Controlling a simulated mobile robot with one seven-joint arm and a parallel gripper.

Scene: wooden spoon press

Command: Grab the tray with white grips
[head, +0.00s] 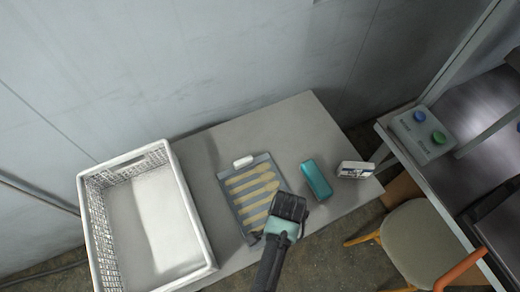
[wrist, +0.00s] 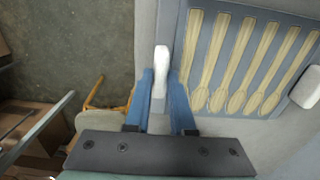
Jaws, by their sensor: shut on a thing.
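The tray (head: 263,159) is a flat grey-blue board lying on the table, with several pale wooden spoons in a row on it. It has a white grip (head: 242,162) on its far edge, which also shows at the right of the wrist view (wrist: 308,87). The near white grip (wrist: 161,58) stands between the two blue fingers of my gripper (wrist: 161,78). My gripper is shut on this near grip. In the head view my gripper (head: 287,210) covers the tray's near right corner and hides that grip.
A white basket (head: 205,225) stands left of the tray on the grey table (head: 285,115). A teal box (head: 317,180) and a small white device (head: 355,170) lie to the right. A machine with blue and green buttons (head: 422,132) and a chair (head: 415,240) stand further right.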

